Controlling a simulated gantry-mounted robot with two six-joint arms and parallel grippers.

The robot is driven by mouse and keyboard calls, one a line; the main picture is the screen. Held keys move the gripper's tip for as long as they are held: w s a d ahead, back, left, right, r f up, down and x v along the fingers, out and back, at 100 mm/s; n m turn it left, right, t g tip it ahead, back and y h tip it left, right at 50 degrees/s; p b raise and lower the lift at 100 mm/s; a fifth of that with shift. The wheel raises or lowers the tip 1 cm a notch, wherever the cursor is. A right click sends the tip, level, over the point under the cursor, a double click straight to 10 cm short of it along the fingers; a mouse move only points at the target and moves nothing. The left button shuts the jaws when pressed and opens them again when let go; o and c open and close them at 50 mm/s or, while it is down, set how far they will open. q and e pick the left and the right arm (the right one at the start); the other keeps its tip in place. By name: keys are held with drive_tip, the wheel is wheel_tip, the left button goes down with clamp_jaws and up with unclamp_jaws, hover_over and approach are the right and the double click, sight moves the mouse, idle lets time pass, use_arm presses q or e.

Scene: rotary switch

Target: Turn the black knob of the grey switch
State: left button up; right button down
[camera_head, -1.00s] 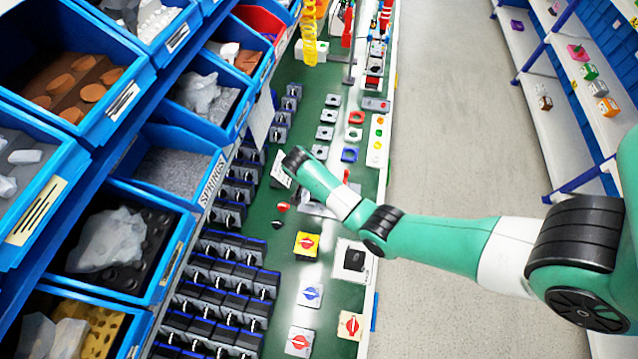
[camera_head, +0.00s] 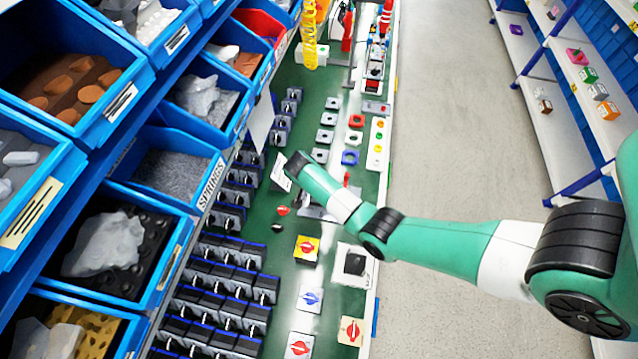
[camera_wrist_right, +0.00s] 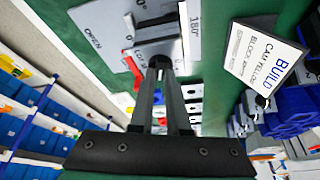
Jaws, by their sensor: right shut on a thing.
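A red part (camera_wrist_right: 130,66) sits at the plate's left edge. In the head view my right arm crosses from the right over the green bench, and its wrist hides the gripper and knob. Only a grey edge of the switch (camera_head: 312,211) may show under the arm. My left gripper is not in view.
A "BUILD" card (camera_wrist_right: 264,58) stands right of the switch. Blue bins (camera_head: 170,165) line the left, above rows of dark switches (camera_head: 225,280). Yellow (camera_head: 306,248) and white blocks lie nearer on the bench. The grey floor aisle (camera_head: 450,120) is clear.

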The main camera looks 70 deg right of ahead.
drive_tip(key=shift+r+m+g+p, duration=0.15)
drive_tip(key=shift+m+g+p, duration=0.15)
drive_tip(key=shift+m+p, duration=0.25)
drive_tip(key=shift+w+m, duration=0.15)
drive_tip(key=shift+m, duration=0.6)
drive_tip(key=shift+d+f+m+g+y+b, duration=0.15)
drive_tip(key=shift+m+g+b, duration=0.1)
drive_tip(key=shift+m, duration=0.25)
drive_tip(key=shift+a+f+m+g+y+b, duration=0.15)
drive_tip(key=shift+m+g, duration=0.1)
drive_tip(key=shift+m, duration=0.25)
drive_tip(key=shift+d+r+m, duration=0.1)
drive_tip(key=shift+r+m, duration=0.05)
drive_tip(key=shift+m, duration=0.25)
drive_tip(key=c, duration=0.9)
unclamp_jaws()
drive_tip(key=p+v, duration=0.2)
drive_tip(key=v, duration=0.3)
drive_tip(key=p+v, duration=0.2)
drive_tip(key=v, duration=0.4)
drive_tip(key=shift+w+r, duration=0.25)
drive_tip(key=shift+r, duration=0.05)
